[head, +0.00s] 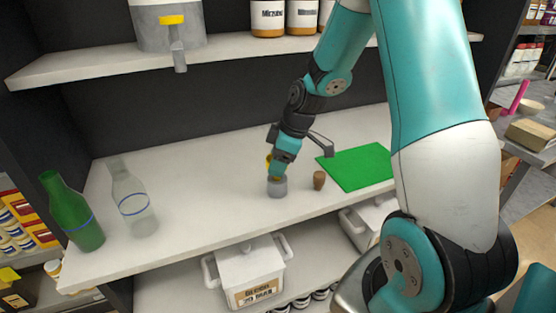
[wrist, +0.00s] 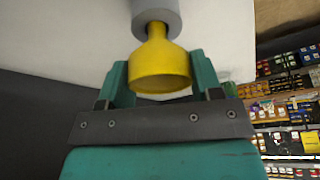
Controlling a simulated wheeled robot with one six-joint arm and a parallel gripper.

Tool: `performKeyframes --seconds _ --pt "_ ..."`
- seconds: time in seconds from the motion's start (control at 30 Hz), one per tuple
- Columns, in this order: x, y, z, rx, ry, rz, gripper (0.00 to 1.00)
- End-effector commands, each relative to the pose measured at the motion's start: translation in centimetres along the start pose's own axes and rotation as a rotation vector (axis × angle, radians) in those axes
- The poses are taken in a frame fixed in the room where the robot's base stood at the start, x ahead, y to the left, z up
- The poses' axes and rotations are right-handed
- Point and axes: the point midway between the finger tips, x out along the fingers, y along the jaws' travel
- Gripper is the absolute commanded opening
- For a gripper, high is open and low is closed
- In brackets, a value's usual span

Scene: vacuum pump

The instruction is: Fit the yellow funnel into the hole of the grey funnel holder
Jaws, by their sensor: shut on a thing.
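The yellow funnel (wrist: 160,66) is between the two green fingers of my gripper (wrist: 158,72), which is shut on it. Its wide mouth faces the wrist camera and its narrow end points at the grey funnel holder (wrist: 158,12). The narrow end meets the holder's near face; how deep it sits in the hole cannot be seen. In the head view my gripper (head: 276,172) is right above the grey holder (head: 277,188), which stands on the white shelf. Only small bits of yellow show there, and the hole is hidden.
A brown cork (head: 319,180) stands just right of the holder, and a green mat (head: 356,167) lies beyond it. A clear bottle (head: 133,200) and a green bottle (head: 72,212) stand at the left. The shelf (head: 205,210) between bottles and holder is clear.

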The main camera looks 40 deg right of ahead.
Motion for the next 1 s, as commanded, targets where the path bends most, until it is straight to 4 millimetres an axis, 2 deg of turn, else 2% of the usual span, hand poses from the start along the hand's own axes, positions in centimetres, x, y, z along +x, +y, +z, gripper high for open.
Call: performKeyframes --seconds 1.0 --pt "1.8 0.0 0.7 0.000 0.000 0.000 0.36"
